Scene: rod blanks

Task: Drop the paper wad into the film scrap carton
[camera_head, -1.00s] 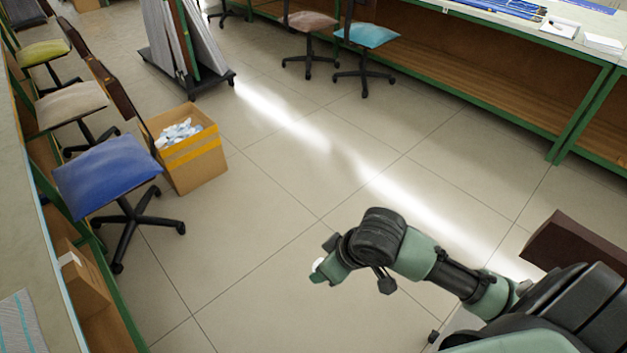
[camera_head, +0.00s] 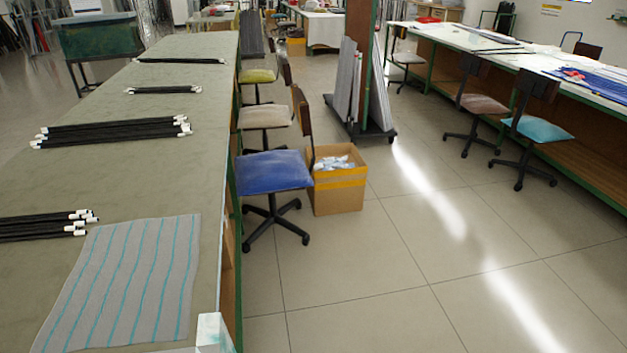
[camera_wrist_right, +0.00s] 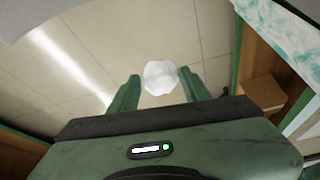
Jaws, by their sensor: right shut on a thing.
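The paper wad (camera_wrist_right: 160,77) is a white crumpled ball. It sits between the two fingertips of my right gripper (camera_wrist_right: 160,86) in the right wrist view, and the gripper is shut on it above the tiled floor. The film scrap carton (camera_head: 338,198) is an open brown cardboard box with a yellow band. It stands on the floor beside the blue chair in the head view, with crumpled whitish film (camera_head: 335,163) inside. Neither gripper shows in the head view. My left gripper is in no view.
The blue chair (camera_head: 272,172) stands directly left of the carton. A long table (camera_head: 150,175) with bundles of black rods and a striped mat (camera_head: 125,285) runs along the left. A rack of panels (camera_head: 350,85) stands behind the carton. The floor (camera_head: 420,310) in front is clear.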

